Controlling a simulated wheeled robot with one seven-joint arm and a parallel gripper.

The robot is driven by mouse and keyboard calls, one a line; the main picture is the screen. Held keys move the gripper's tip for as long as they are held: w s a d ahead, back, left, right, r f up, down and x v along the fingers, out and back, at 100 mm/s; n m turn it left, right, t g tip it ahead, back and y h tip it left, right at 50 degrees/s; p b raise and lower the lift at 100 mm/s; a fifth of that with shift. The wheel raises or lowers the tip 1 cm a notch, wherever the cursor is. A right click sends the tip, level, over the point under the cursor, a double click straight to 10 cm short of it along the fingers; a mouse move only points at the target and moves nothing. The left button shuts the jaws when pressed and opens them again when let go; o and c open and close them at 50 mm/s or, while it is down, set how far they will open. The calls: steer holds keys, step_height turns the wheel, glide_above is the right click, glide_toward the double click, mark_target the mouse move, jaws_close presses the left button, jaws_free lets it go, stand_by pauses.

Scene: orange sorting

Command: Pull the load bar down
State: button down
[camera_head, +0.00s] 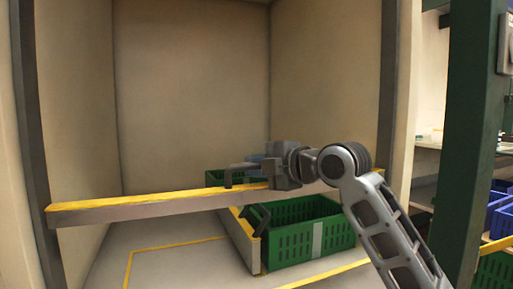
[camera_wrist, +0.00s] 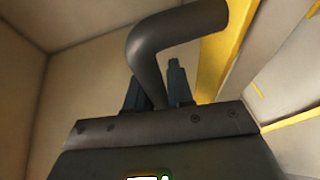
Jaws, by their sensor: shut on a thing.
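The load bar (camera_head: 140,206) spans the bay from side to side, its top yellow and its front grey. It tilts slightly, the left end lower in the picture. A dark handle (camera_head: 243,167) stands on top of it right of the middle. My gripper (camera_head: 270,170) is at the handle, reaching in from the right. In the wrist view the bent dark handle (camera_wrist: 165,45) runs down between the fingers of my gripper (camera_wrist: 160,88), which is shut on it. The bar (camera_wrist: 225,55) runs along the right there. The exact finger contact is partly hidden.
A green crate (camera_head: 300,245) stands on the bay floor below the bar, with another green crate (camera_head: 222,177) behind the bar. Upright posts (camera_head: 32,130) flank the bay. Blue bins (camera_head: 499,212) sit at the far right. The floor at left is clear.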

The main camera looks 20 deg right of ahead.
step_height(320, 180, down, 16)
steer(key=b, duration=0.8)
steer(key=shift+r, duration=0.2)
steer(key=shift+f, duration=0.1)
steer(key=c, duration=1.3)
jaws_free()
steer(key=shift+o, duration=1)
steer(key=shift+s, duration=0.1)
steer(key=p+v, duration=0.1)
steer(key=v, duration=0.6)
steer(key=shift+s+d+r, duration=0.15)
steer(key=shift+s+r, duration=0.1)
steer(key=shift+r+p, duration=0.15)
steer(key=shift+p, duration=0.2)
